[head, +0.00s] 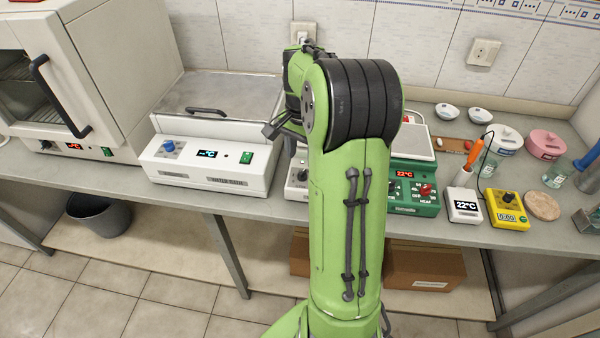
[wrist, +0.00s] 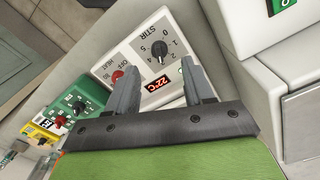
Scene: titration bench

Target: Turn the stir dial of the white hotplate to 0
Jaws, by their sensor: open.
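The white hotplate (wrist: 185,35) shows in the wrist view, with its front panel facing the camera. Its black stir dial (wrist: 160,51) sits under the STIR label, ringed by numbers; which number it points to is too small to tell for sure. The hotplate's red heat dial (wrist: 117,76) is to the left, and a red 22°C display (wrist: 158,85) is below. My gripper (wrist: 159,67) is open and empty, its fingertips apart just below the stir dial in the picture. In the head view my arm hides most of the white hotplate (head: 296,190).
A green hotplate (head: 413,208) stands right of the white one, a water bath (head: 215,180) left. Further right are a white 22°C meter (head: 465,207) and a yellow timer (head: 507,210). An oven (head: 75,90) stands far left.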

